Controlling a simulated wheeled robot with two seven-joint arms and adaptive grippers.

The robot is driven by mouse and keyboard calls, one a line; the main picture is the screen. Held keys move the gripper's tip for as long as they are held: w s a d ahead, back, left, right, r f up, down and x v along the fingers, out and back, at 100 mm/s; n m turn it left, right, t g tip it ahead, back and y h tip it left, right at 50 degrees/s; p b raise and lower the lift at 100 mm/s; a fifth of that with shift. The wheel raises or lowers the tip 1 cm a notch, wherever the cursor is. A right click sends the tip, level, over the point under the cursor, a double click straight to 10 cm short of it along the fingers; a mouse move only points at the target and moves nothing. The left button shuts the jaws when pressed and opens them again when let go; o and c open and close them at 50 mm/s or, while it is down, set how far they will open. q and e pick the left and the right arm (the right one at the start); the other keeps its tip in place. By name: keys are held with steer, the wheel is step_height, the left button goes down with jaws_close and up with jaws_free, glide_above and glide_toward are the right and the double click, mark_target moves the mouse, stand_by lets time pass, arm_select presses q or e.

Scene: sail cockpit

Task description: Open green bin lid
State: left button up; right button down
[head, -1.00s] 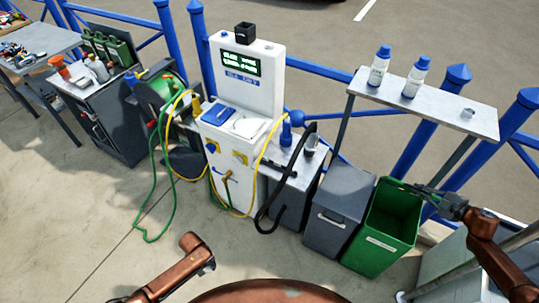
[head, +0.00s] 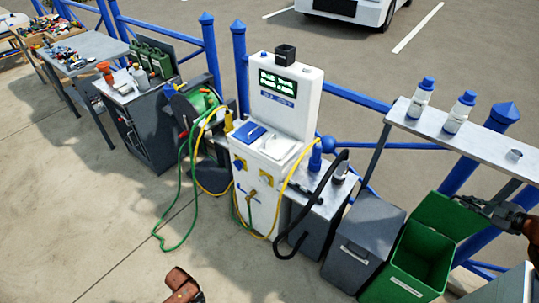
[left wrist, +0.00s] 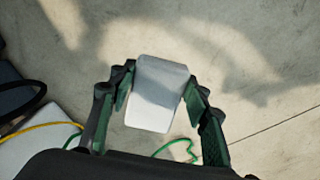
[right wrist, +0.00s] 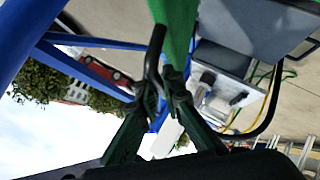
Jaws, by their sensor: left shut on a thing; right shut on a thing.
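The green bin (head: 392,287) stands at the right in the head view, with its mouth uncovered and its dark inside showing. Its green lid (head: 447,214) is raised and leans back behind the mouth. My right gripper (head: 487,208) is at the lid's right edge. In the right wrist view, its fingers (right wrist: 163,88) are closed around a dark handle-like part at the green lid (right wrist: 176,25). My left gripper (left wrist: 155,95) is shut on a white block (left wrist: 157,70) above the floor; in the head view only part of that arm shows.
A grey bin (head: 362,240) stands just left of the green one. A shelf (head: 470,137) with two white bottles is above and behind them. A white dispenser (head: 270,170) with hoses stands farther left, near a blue railing (head: 345,95). Floor in front is clear.

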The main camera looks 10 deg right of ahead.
steer(key=c, duration=2)
jaws_free()
steer(key=shift+c, duration=0.2)
steer(key=shift+s, duration=0.15)
steer(key=v, duration=0.7)
steer(key=shift+r, duration=0.15)
steer(key=shift+d, duration=0.1)
